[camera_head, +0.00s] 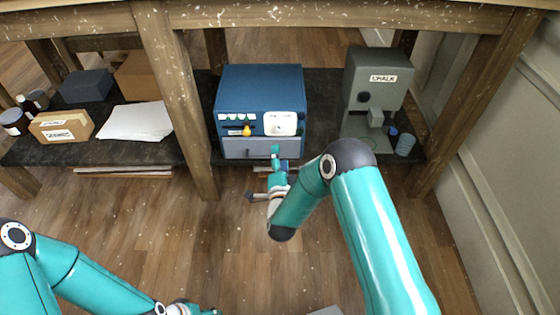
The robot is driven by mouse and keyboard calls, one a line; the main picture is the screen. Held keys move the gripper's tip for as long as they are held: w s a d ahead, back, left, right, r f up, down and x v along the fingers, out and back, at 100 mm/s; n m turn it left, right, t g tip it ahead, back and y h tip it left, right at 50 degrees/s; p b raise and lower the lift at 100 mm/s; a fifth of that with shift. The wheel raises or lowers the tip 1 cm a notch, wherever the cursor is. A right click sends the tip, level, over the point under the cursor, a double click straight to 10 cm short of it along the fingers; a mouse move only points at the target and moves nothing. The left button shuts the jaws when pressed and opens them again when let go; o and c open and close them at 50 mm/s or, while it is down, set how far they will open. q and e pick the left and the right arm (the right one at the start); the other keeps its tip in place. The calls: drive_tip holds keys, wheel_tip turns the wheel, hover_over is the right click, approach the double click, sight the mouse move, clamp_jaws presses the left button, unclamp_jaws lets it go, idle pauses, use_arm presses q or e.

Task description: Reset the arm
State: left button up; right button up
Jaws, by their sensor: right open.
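My right arm reaches up from the bottom right, bent at a dark elbow joint. Its gripper (266,172) is open, just in front of the grey drawer front (246,148) of a blue cabinet-like box (260,82). I cannot tell whether a finger touches the drawer. My left arm lies low at the bottom left. Its gripper (200,311) is cut off by the bottom edge, so its fingers do not show well.
A lower shelf (325,100) of a wooden table holds the blue box, a grey-green machine labelled CHALK (385,72), white paper (136,121), a labelled carton (62,127) and jars (14,121). Wooden legs (180,95) stand close by. The wooden floor (150,225) in front is mostly clear.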

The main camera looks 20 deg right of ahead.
drive_tip(key=shift+s+a, duration=0.15)
drive_tip(key=shift+s, duration=0.35)
drive_tip(key=s+d+g, duration=0.1)
drive_tip(key=s+d, duration=0.1)
drive_tip(key=d, duration=0.4)
drive_tip(key=s+a+f+n+g+y, duration=0.1)
drive_tip(key=s+f+n+g+y, duration=0.25)
drive_tip(key=s+f, duration=0.35)
drive_tip(key=s+a+f+n+g+y, duration=0.2)
drive_tip(key=s+a+f+n+g, duration=0.15)
drive_tip(key=s, duration=0.45)
drive_tip(key=s+a+f+n+g+y, duration=0.2)
drive_tip(key=s+a+f+n+g, duration=0.15)
drive_tip(key=s, duration=0.35)
drive_tip(key=s+a+f+n+g+y, duration=0.1)
drive_tip(key=s+a+f+n+g, duration=0.15)
drive_tip(key=s+g, duration=0.4)
wheel_tip(320, 180, up, 38)
drive_tip(key=s+n+t+p, duration=0.1)
drive_tip(key=s+n+p, duration=0.1)
drive_tip(key=p, duration=3.6)
drive_tip(key=shift+a+r, duration=0.25)
